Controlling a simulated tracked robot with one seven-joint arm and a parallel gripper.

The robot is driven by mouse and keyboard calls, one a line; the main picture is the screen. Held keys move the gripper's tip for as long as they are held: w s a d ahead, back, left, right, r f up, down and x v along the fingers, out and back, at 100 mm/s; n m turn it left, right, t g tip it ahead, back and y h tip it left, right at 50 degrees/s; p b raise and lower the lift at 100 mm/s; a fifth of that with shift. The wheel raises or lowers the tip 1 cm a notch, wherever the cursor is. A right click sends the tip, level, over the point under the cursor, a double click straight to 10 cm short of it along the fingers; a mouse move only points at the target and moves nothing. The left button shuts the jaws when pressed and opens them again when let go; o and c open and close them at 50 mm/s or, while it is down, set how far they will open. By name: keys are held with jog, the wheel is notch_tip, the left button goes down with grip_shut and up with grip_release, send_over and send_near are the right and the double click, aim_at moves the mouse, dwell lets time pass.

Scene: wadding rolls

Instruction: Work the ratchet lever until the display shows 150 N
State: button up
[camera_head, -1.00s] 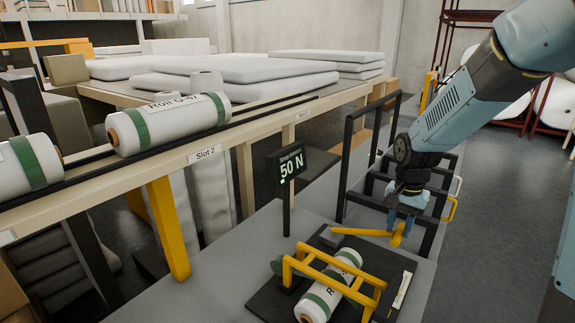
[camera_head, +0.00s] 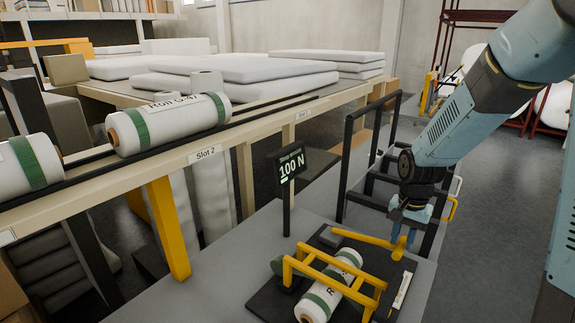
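The display (camera_head: 289,170) stands on a black post left of the fixture and reads 100 N in green and white. The yellow ratchet lever (camera_head: 362,239) lies behind the yellow frame (camera_head: 302,266), its handle end at the right. My gripper (camera_head: 404,238) points down at the handle end, its blue fingers at the knob. Whether the fingers are closed on it is too small to tell. A white roll with green bands (camera_head: 318,301) lies under the yellow frame on a black base plate (camera_head: 268,299).
A bench at the left holds white rolls (camera_head: 170,120) by the Slot 2 label. A black rail frame (camera_head: 346,165) stands close behind my gripper. Grey tabletop (camera_head: 225,285) is clear left of the fixture.

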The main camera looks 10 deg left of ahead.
jog(key=w+a+r, duration=0.1)
jog(key=a+r, duration=0.2)
jog(key=r, duration=0.7)
jog(key=shift+w, duration=0.15)
dwell(0.5)
jog(key=shift+f, duration=0.15)
dwell(0.6)
jog(key=shift+s+d+f, duration=0.2)
jog(key=shift+d+f, duration=0.3)
jog(key=shift+f, duration=1.15)
jog(key=shift+s+d+f, duration=0.25)
jog(key=shift+d+f, duration=0.3)
jog(key=shift+f, duration=1.05)
jog(key=shift+s+d+f, duration=0.2)
jog(key=shift+d+f, duration=0.3)
jog(key=shift+f, duration=1.15)
jog(key=shift+r, duration=0.1)
jog(key=w+a+r, duration=0.1)
jog(key=a+r, duration=0.2)
jog(key=r, duration=0.7)
jog(key=shift+w, duration=0.15)
